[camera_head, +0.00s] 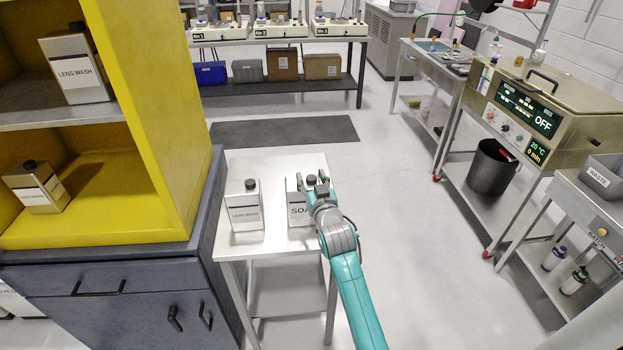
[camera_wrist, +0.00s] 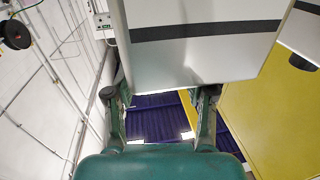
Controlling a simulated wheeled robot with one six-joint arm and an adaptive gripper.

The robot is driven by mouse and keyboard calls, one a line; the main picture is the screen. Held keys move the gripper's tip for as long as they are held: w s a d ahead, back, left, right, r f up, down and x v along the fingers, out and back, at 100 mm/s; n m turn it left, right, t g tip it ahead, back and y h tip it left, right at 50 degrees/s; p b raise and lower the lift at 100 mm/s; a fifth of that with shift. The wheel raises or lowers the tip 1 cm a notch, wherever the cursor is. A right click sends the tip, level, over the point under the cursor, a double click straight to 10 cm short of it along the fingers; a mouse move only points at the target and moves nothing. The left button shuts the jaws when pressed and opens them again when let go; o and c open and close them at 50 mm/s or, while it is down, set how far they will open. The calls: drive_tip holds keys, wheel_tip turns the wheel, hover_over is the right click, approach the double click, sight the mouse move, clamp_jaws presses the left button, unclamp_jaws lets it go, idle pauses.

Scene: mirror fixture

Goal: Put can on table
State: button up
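A white box-shaped can marked "SOA…" (camera_head: 297,210), with a dark cap, stands upright on a small white table (camera_head: 280,164). A similar can marked "LENS WASH" (camera_head: 246,213) stands to its left. My gripper (camera_head: 313,184) is at the top of the soap can, with fingers near its cap, partly hiding its right side. In the wrist view the gripper (camera_wrist: 160,97) has its fingers spread, with a visible gap between them. A large pale can face (camera_wrist: 200,45) with a dark stripe fills the top. I cannot tell whether the fingers touch it.
A yellow shelf (camera_head: 160,95) with more lens wash cans stands on a dark cabinet at the left. A back bench carries several devices above bins. At the right is a metal bath reading OFF (camera_head: 545,120) and a waste bin (camera_head: 600,178). The floor right of the small table is clear.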

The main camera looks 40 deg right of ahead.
drive_tip(key=shift+r, duration=0.1)
drive_tip(key=v, duration=1.2)
drive_tip(key=s+a+f+n+y, duration=0.1)
drive_tip(key=s+a+f+y, duration=0.1)
drive_tip(key=s+a+f, duration=0.45)
drive_tip(key=s+a+f+n+y, duration=0.2)
drive_tip(key=s+a+f, duration=0.2)
drive_tip(key=s+a, duration=0.55)
drive_tip(key=s+a+r+n+y, duration=0.1)
drive_tip(key=s+a, duration=0.1)
drive_tip(key=s, duration=0.9)
drive_tip(key=s+a+r+n+g+y, duration=0.1)
drive_tip(key=s+a+y, duration=0.1)
drive_tip(key=s, duration=1)
drive_tip(key=shift+a+r+g+y, duration=0.3)
drive_tip(key=shift+a, duration=0.5)
